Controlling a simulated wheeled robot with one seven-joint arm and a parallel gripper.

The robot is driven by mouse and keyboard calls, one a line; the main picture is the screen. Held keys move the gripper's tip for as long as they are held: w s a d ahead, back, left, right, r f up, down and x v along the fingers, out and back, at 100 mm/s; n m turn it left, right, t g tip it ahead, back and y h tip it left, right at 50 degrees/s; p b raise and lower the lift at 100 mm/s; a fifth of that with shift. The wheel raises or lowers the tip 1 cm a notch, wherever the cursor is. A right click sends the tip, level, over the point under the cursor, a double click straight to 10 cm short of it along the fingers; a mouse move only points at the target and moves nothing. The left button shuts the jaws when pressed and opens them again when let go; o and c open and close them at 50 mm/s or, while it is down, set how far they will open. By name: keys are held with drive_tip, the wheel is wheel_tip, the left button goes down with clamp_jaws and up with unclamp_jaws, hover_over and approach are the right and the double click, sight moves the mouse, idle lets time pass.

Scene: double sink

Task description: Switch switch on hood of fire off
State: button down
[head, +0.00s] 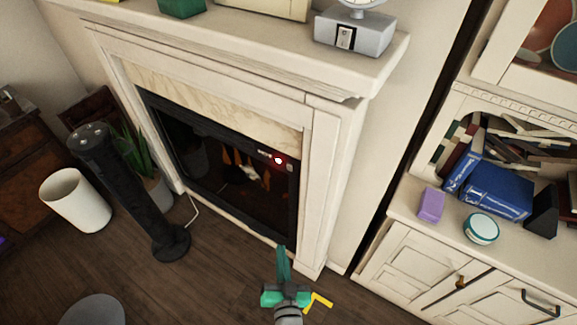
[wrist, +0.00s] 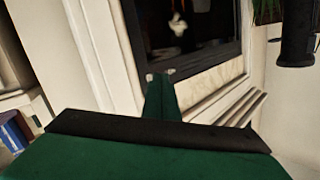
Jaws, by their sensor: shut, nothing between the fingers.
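The fire (head: 225,165) is a dark insert in a white surround, with flames showing behind its glass. A red light (head: 278,160) glows on the right of its dark upper hood strip. A small greyish switch (head: 290,168) sits just right of the light. My green gripper (head: 283,252) is in front of the fire's lower right corner in the picture, below the switch. Its fingers are together and empty. In the wrist view the shut fingers (wrist: 161,90) point at the fire's dark frame (wrist: 205,58). Small pale marks show by the fingertips; contact cannot be told.
A black tower (head: 130,190) stands left of the fire, near a white bin (head: 75,198) and a plant. A white cabinet (head: 430,270) with books (head: 495,190) is at right. The mantel shelf (head: 270,55) juts out above. Some wooden floor is clear.

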sight(289, 168)
drive_tip(key=w+a+r+y, duration=0.1)
drive_tip(key=w+r, duration=0.1)
drive_tip(key=w, duration=0.6)
drive_tip(key=w+a+r+m+y, duration=0.1)
drive_tip(key=w+r, duration=0.2)
drive_tip(key=w, duration=0.6)
drive_tip(key=shift+w+a+t, duration=0.25)
drive_tip(key=shift+a+t, duration=0.15)
drive_tip(key=shift+r, duration=0.1)
drive_tip(key=w+d+r, duration=0.1)
drive_tip(key=w+d, duration=0.4)
drive_tip(key=w, duration=0.2)
drive_tip(key=shift+w+d, duration=0.1)
drive_tip(key=shift+d, duration=0.05)
idle(1.0)
drive_tip(key=shift+w+d+r, duration=0.1)
drive_tip(key=shift+w+d, duration=0.05)
drive_tip(key=shift+w, duration=0.1)
drive_tip(key=shift+w+d, duration=0.2)
drive_tip(key=shift+w, duration=0.05)
idle(0.7)
idle(0.3)
drive_tip(key=shift+s+a, duration=0.45)
drive_tip(key=shift+s, duration=0.15)
